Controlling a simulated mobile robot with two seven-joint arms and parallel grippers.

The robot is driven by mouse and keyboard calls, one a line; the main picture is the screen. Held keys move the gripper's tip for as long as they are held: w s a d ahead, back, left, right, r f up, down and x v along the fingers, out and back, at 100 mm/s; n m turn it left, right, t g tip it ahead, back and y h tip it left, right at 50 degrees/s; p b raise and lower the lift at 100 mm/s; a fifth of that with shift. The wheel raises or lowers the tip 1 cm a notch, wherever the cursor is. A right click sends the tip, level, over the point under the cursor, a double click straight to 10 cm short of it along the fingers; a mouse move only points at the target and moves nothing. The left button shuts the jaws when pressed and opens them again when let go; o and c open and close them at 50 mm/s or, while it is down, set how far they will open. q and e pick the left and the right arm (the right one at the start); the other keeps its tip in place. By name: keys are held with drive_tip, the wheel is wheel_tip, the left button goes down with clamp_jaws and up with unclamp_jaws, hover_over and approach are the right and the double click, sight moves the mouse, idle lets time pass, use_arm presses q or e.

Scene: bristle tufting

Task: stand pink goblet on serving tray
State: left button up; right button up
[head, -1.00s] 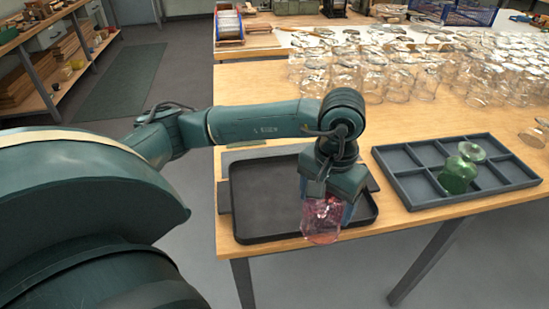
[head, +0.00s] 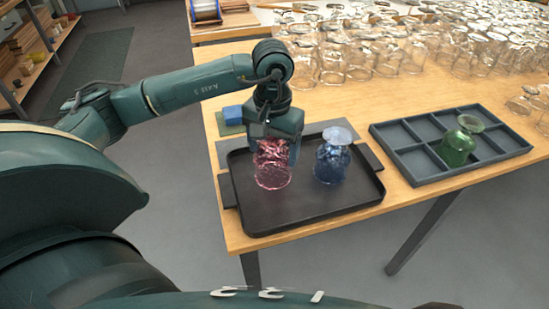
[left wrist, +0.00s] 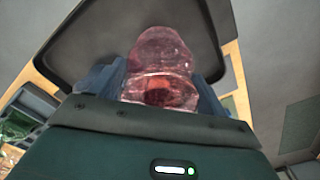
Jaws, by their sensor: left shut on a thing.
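The pink goblet (head: 272,172) is clear, tinted glass. My left gripper (head: 273,142) points down and is shut on its upper part. The goblet hangs upright or nearly so over the left half of the black serving tray (head: 300,212). I cannot tell whether its lower end touches the tray floor. In the left wrist view the pink goblet (left wrist: 160,60) sits between the two blue-grey fingers, with the dark tray (left wrist: 85,45) behind it. My right gripper is not in view.
A blue goblet (head: 331,163) stands on the tray, right of the pink one, with a disc on top. A grey divided crate (head: 410,160) to the right holds a green goblet (head: 457,150). Many clear glasses (head: 400,50) crowd the table's back. A blue block (head: 233,114) lies behind the tray.

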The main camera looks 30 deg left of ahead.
sight(273, 159)
use_arm(q)
drive_tip(key=shift+f, duration=1.65)
drive_tip(key=shift+f, duration=0.25)
drive_tip(key=o, duration=1.1)
drive_tip(key=shift+o, duration=0.2)
drive_tip(key=shift+r, duration=0.1)
wheel_tip(273, 159, up, 12)
drive_tip(key=shift+r, duration=0.15)
